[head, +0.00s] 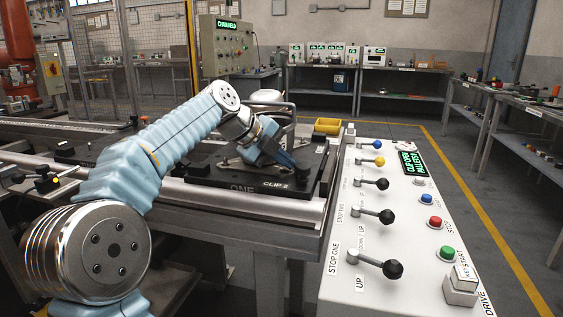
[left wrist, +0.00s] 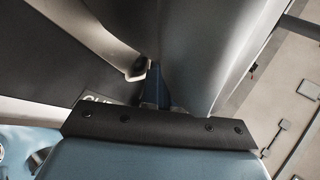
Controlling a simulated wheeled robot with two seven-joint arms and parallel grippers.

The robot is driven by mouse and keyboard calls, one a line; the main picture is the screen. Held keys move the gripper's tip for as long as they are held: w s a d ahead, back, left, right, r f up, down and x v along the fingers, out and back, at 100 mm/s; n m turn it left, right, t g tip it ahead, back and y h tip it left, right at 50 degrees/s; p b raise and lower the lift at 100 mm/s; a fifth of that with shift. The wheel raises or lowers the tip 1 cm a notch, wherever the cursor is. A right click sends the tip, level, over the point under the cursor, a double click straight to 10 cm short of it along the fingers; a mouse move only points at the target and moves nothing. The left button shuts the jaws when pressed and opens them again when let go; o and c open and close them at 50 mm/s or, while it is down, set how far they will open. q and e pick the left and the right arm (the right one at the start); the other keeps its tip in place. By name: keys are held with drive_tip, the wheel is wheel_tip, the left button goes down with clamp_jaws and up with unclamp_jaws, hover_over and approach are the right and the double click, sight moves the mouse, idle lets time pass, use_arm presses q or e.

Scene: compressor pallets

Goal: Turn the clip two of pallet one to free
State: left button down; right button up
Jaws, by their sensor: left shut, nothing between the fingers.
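Pallet one (head: 258,193) is a dark plate on the conveyor, with ONE and CLIP 2 printed on its front edge. My left gripper (head: 292,164) points down at the pallet's right part, above the CLIP 2 label. In the left wrist view its blue fingers (left wrist: 154,84) are together with nothing between them. A pale metal bar (left wrist: 112,48) ends close beside the fingertips; I cannot tell if they touch. Clip two itself is mostly hidden by my gripper in the head view, so its position cannot be told. My right gripper is not in view.
A grey rounded compressor body (left wrist: 220,45) stands close beside my fingers. A control desk (head: 335,287) with black-knobbed levers and coloured buttons stands right of the conveyor. The conveyor rail (head: 235,200) runs along the front.

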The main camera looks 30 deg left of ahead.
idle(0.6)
use_arm(q)
drive_tip(key=s+a+r+n+y+p, duration=0.1)
drive_tip(key=s+a+r+n+p, duration=0.3)
drive_tip(key=s+r+n, duration=0.75)
drive_tip(key=w+f+n, duration=0.3)
drive_tip(key=n, duration=0.2)
drive_tip(key=w+f+n+g, duration=0.1)
drive_tip(key=w+f+n, duration=0.1)
drive_tip(key=f+n, duration=0.2)
drive_tip(key=w+d+f+n+y+b, duration=0.1)
drive_tip(key=w+f+n, duration=0.2)
drive_tip(key=n, duration=0.5)
drive_tip(key=shift+w+f, duration=0.35)
drive_tip(key=shift+f, duration=0.1)
drive_tip(key=shift+w+d, duration=0.65)
drive_tip(key=shift+d, duration=0.2)
drive_tip(key=shift+w+d, duration=0.65)
drive_tip(key=shift+d, duration=0.15)
